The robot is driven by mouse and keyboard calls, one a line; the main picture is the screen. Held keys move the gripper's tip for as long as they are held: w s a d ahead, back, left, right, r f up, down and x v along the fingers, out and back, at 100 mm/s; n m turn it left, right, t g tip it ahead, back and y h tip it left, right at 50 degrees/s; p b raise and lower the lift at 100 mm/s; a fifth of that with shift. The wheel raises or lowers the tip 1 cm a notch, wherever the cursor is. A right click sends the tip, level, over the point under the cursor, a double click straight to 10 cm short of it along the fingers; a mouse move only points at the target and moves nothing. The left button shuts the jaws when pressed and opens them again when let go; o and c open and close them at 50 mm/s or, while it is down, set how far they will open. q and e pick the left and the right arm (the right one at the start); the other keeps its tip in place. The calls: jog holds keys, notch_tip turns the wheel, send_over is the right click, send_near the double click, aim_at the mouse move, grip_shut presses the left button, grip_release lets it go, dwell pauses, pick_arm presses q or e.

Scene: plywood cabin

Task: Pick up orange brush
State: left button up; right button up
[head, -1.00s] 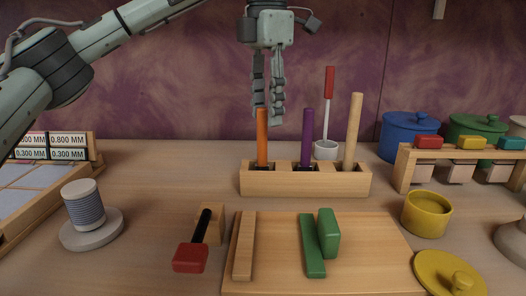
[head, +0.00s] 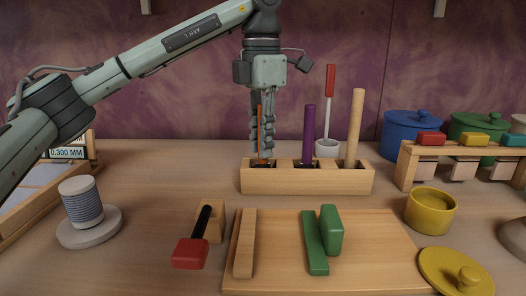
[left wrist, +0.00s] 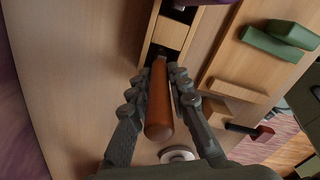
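The orange brush (head: 261,131) stands upright in the left slot of a wooden holder (head: 306,181). Only its handle shows; its lower end is hidden in the holder. My left gripper (head: 262,152) points straight down over that slot, with its fingers around the handle. In the left wrist view the orange handle (left wrist: 159,105) lies between the two fingers of the left gripper (left wrist: 159,78). Narrow gaps show beside the handle, so the fingers look open; contact near the tips is hard to tell. My right gripper is not in view.
A purple handle (head: 308,132) and a plain wooden handle (head: 355,125) stand in the same holder. A white cup with a red-handled tool (head: 329,100) is behind. A board (head: 375,240) with green blocks and a red-headed mallet (head: 190,252) lie in front.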

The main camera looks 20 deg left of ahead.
pick_arm(q)
grip_shut()
jog(key=shift+r, duration=0.55)
notch_tip(320, 180, up, 6)
jog(key=shift+r+p, duration=0.25)
jog(key=shift+p, duration=0.65)
jog(key=s+d+b, duration=0.1)
jog(key=s+d, duration=0.1)
jog(key=s, duration=0.6)
jog(key=s+d+b, duration=0.1)
jog(key=s+d, duration=0.2)
jog(key=s, duration=0.6)
jog(key=shift+s+f+b, duration=0.15)
jog(key=shift+f+b, duration=0.15)
jog(key=shift+b, duration=0.05)
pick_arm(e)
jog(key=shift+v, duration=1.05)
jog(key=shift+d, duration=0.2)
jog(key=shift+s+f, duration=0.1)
